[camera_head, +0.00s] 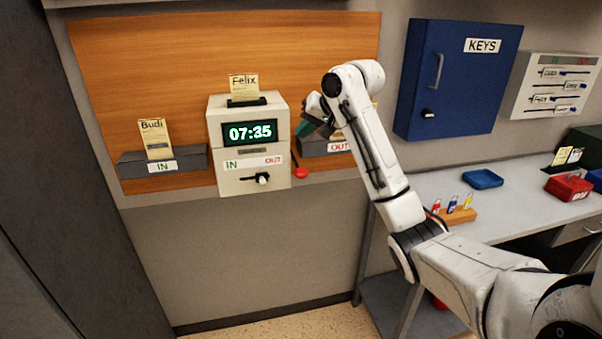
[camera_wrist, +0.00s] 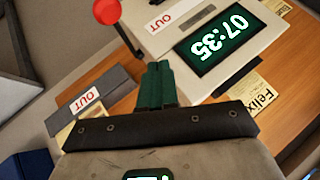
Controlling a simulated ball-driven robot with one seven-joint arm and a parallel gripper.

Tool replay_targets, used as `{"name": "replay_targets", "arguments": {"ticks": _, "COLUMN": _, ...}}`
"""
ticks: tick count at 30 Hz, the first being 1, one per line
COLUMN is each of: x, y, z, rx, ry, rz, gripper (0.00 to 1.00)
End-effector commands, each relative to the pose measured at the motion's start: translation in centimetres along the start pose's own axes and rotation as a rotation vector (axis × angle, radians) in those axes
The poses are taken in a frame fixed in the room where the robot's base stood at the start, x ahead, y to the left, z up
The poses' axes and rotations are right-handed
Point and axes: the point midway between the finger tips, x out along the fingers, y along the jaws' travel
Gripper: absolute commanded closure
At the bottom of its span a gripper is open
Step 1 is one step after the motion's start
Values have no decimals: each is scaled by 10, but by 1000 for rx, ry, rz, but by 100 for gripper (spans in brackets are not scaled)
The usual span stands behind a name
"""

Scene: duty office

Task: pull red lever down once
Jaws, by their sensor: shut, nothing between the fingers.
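The red lever has a red ball knob (camera_head: 301,173) on a thin dark rod at the right side of the beige time clock (camera_head: 215,155). In the head view the knob sits lower than the rod's other end. In the wrist view the red knob (camera_wrist: 106,11) is at the top edge, with its rod running to the clock's side. My gripper (camera_head: 303,128) is beside the clock's right side, above the knob and apart from it. Its green fingers (camera_wrist: 157,72) are shut together and empty. The clock display reads 07:35.
The grey OUT tray (camera_head: 318,148) is right behind my gripper, and the IN tray (camera_head: 190,159) is left of the clock. A blue KEYS cabinet (camera_head: 455,90) hangs right. A desk (camera_head: 520,210) with small items stands below it. The space below the knob looks clear.

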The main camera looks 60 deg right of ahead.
Motion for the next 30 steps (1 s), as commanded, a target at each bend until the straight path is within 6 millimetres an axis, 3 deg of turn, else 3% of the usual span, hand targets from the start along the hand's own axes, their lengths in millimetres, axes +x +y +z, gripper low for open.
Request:
{"name": "replay_targets", "arguments": {"ticks": 16, "x": 48, "y": 34, "z": 35, "rx": 1, "ry": -1, "rz": -1, "gripper": 100}}
{"name": "replay_targets", "arguments": {"ticks": 30, "x": 55, "y": 40, "z": 40, "rx": 0, "ry": 0, "rz": 0, "gripper": 100}}
